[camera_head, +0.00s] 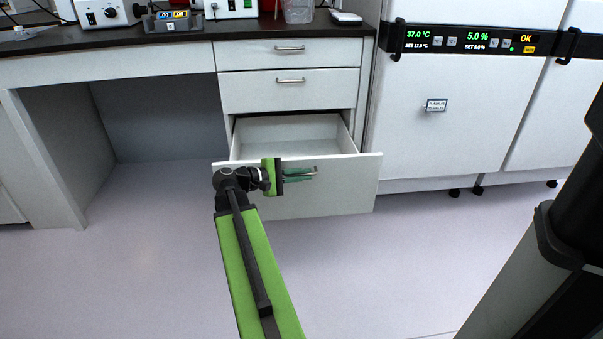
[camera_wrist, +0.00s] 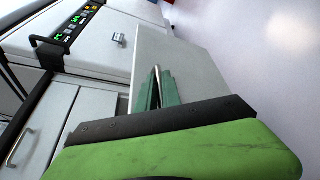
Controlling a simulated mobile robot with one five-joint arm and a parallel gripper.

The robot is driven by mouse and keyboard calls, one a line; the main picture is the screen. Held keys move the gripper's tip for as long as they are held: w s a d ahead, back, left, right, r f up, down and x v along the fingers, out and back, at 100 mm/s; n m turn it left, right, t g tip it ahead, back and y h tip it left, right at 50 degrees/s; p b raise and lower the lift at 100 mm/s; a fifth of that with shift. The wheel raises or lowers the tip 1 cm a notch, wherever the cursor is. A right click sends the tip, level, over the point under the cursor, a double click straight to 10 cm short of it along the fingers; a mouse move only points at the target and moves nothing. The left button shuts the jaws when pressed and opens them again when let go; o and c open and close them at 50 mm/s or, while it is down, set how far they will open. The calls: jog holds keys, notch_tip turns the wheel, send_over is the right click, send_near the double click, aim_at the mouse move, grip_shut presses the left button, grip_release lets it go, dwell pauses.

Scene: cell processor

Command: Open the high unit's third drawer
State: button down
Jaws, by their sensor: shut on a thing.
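The third drawer (camera_head: 340,190) of the high unit is pulled out, and its empty-looking inside shows in the head view. Its front panel also shows in the wrist view (camera_wrist: 185,55). My gripper (camera_head: 303,173) is at the drawer front, shut on the drawer's metal bar handle. In the wrist view the green fingers of my gripper (camera_wrist: 158,92) close around the handle (camera_wrist: 157,74), whose end sticks out past them. The first drawer (camera_head: 250,54) and second drawer (camera_head: 250,92) above are closed, each with its own bar handle.
A white incubator (camera_head: 450,120) with a lit display stands to the right of the unit. A dark worktop (camera_head: 250,29) with devices runs above. An open knee space (camera_head: 150,120) lies to the left. The floor (camera_head: 400,260) before the drawer is clear.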

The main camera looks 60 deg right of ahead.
jog(key=shift+a, duration=0.1)
jog(key=c, duration=1.8)
grip_release()
jog(key=p+v, duration=0.3)
jog(key=v, duration=1.4)
jog(key=shift+a+p, duration=0.2)
jog(key=shift+p, duration=0.15)
jog(key=shift+w+r, duration=0.1)
